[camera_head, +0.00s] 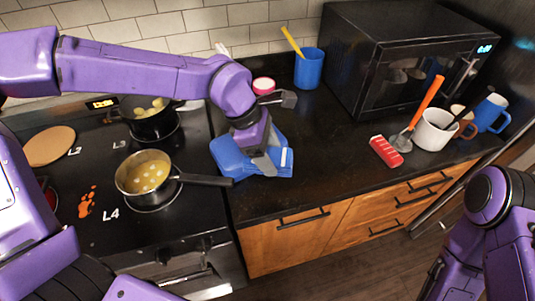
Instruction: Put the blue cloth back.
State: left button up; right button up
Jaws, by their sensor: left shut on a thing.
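The blue cloth (228,158) lies bunched on the dark counter just right of the stove. It has a small white mark on its right side. My left gripper (268,165) reaches down onto the cloth from above and is shut on it. The gripper hides the middle of the cloth. My right arm is at the lower right, and its gripper fingers do not show.
A pan (143,174) of yellow food stands on the stove, its handle pointing at the cloth. A pot (150,124) stands behind it. Counter right of the cloth is clear.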

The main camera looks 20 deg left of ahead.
pick_arm(q)
jog(key=f, duration=0.3)
jog(key=a+f+p, duration=0.1)
jog(key=shift+w+f, duration=0.2)
jog(key=shift+w, duration=0.15)
jog(key=shift+w+f, duration=0.2)
jog(key=shift+f, duration=0.1)
jog(key=shift+d, duration=0.1)
jog(key=shift+s+f+b, duration=0.1)
jog(key=shift+f+b, duration=0.3)
jog(key=shift+f, duration=0.15)
jog(key=o, duration=1.3)
jog(key=b+v, duration=0.1)
jog(key=v, duration=1.1)
jog(key=shift+d+r, duration=0.1)
jog(key=shift+r, duration=0.6)
